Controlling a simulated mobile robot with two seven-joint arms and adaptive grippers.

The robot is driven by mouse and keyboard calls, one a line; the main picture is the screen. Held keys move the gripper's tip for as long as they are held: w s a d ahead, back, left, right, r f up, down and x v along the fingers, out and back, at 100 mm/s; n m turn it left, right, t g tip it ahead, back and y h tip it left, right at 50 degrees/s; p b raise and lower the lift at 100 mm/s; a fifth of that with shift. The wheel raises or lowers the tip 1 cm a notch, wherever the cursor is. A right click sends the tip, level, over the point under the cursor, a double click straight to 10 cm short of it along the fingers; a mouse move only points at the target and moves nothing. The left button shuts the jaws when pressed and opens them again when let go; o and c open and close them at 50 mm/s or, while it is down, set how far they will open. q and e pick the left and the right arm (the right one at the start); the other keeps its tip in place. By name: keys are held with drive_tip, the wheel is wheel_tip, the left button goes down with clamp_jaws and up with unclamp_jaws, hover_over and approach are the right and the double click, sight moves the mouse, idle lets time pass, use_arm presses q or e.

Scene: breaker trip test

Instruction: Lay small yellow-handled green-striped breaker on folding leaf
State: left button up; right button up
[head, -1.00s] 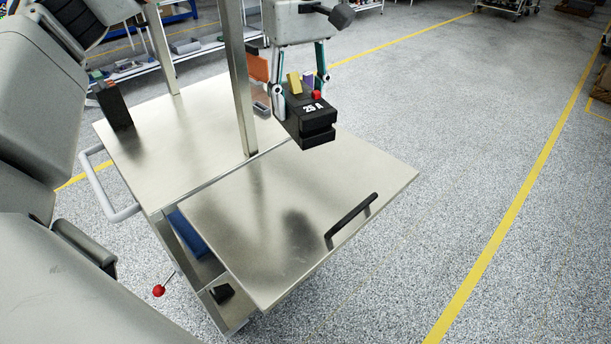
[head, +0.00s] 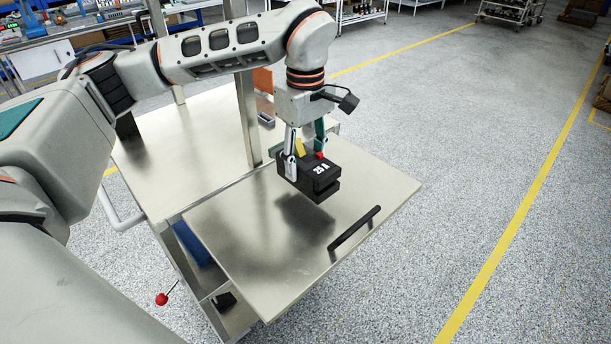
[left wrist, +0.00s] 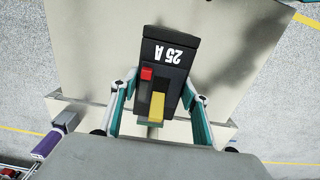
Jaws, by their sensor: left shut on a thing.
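The breaker is a black block marked 25 A (head: 319,178) with a yellow handle and a red button. My left gripper (head: 304,160) is shut on it and holds it over the folding leaf (head: 235,255), a flat metal panel with a black bar handle. My right gripper is not in view.
The fixed cart top (head: 180,160) adjoins the leaf and carries a metal post (head: 247,120). An orange piece (head: 263,80) and a small grey item (head: 266,119) are behind the post. A red-knobbed lever (head: 162,299) sticks out at lower left. Most of the leaf is bare.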

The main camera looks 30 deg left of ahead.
sight(305, 159)
use_arm(q)
drive_tip(key=shift+f, duration=2.35)
drive_tip(key=o, duration=1.6)
drive_tip(key=shift+f, duration=0.15)
wheel_tip(305, 159, up, 12)
drive_tip(key=shift+r, duration=0.15)
drive_tip(key=shift+s, duration=0.1)
